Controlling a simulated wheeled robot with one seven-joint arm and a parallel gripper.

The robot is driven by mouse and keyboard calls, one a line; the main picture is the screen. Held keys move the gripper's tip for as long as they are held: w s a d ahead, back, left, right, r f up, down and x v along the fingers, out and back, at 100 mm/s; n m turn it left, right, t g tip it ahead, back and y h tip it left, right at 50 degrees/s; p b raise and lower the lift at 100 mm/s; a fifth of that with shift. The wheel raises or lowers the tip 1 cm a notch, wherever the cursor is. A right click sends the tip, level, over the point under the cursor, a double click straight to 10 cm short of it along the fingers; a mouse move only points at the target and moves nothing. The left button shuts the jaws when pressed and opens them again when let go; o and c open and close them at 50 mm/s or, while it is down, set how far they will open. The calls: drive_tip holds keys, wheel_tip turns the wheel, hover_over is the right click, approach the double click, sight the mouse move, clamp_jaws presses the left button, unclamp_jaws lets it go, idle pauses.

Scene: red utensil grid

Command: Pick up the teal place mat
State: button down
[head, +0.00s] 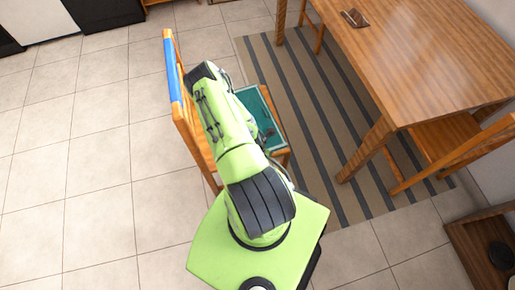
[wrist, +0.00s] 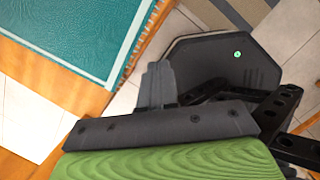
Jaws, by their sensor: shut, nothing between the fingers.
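The teal place mat (head: 254,106) lies flat on the seat of a wooden chair. In the head view my green arm covers part of it. In the wrist view the mat (wrist: 72,32) fills the upper left, with a pale line along its border and its edge near the edge of the wooden seat. My gripper (wrist: 157,72) shows in the wrist view with its grey fingers together and nothing between them. In that picture the fingers are right of and below the mat's near corner, apart from it. In the head view my gripper cannot be made out clearly.
The wooden chair (head: 186,122) has a blue piece (head: 174,72) on its backrest. A wooden table (head: 415,50) with a small dark item (head: 353,18) stands at the right over a striped rug (head: 300,120). Another chair (head: 450,150) is there. Tiled floor at the left is clear.

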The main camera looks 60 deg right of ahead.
sight(272, 146)
drive_tip(key=d+f+b, duration=0.1)
drive_tip(key=d+f, duration=0.1)
drive_tip(key=d+f+b, duration=0.1)
drive_tip(key=d+f, duration=0.1)
drive_tip(key=f, duration=0.1)
drive_tip(key=d+f+b, duration=0.2)
drive_tip(key=f, duration=0.1)
drive_tip(key=shift+w+f, duration=0.1)
drive_tip(key=shift+f, duration=0.1)
drive_tip(key=shift+d+b, duration=0.5)
drive_tip(key=shift+d, duration=2.2)
